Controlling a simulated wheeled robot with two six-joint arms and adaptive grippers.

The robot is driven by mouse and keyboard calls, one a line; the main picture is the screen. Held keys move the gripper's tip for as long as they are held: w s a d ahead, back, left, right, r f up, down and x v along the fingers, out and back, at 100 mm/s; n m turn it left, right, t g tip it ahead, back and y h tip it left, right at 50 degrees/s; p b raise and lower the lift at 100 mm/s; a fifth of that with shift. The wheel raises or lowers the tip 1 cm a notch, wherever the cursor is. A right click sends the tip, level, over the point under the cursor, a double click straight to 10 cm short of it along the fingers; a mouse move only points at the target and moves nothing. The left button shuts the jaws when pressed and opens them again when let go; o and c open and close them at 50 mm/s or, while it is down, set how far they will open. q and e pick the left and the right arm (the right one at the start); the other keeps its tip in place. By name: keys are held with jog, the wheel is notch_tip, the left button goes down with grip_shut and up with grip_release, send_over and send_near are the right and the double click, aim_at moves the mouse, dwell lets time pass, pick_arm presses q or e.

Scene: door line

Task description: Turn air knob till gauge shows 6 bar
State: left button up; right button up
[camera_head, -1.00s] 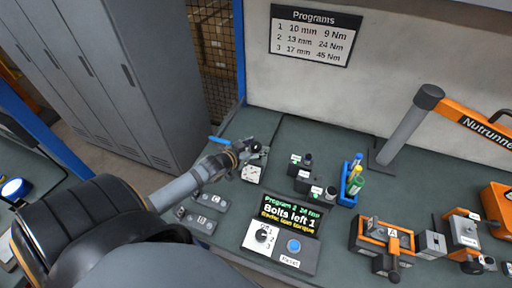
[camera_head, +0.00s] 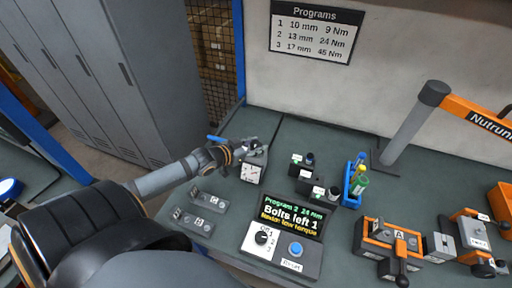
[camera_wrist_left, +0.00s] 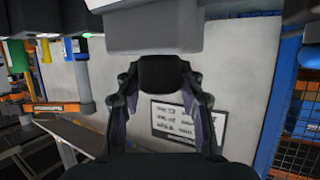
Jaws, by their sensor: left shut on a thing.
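The air unit is a small grey block with a white-faced gauge (camera_head: 251,173) on its front, at the back left of the bench. The gauge's needle is too small to read. The black air knob (camera_wrist_left: 162,74) shows in the left wrist view, below a grey body, between my fingers. My left gripper (camera_head: 246,149) is at the top of the unit, and its fingers (camera_wrist_left: 161,100) are shut on the knob. In the head view my gripper partly hides the knob. My right gripper is not in view.
A controller box (camera_head: 285,242) with a lit screen, dial and blue button stands in front. Small grey blocks (camera_head: 202,203) lie left of it. Black sockets, a blue rack (camera_head: 352,190), an orange fixture (camera_head: 394,240) and the nutrunner arm (camera_head: 410,130) stand to the right.

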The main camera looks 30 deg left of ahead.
pick_arm(q)
jog(key=o, duration=1.2)
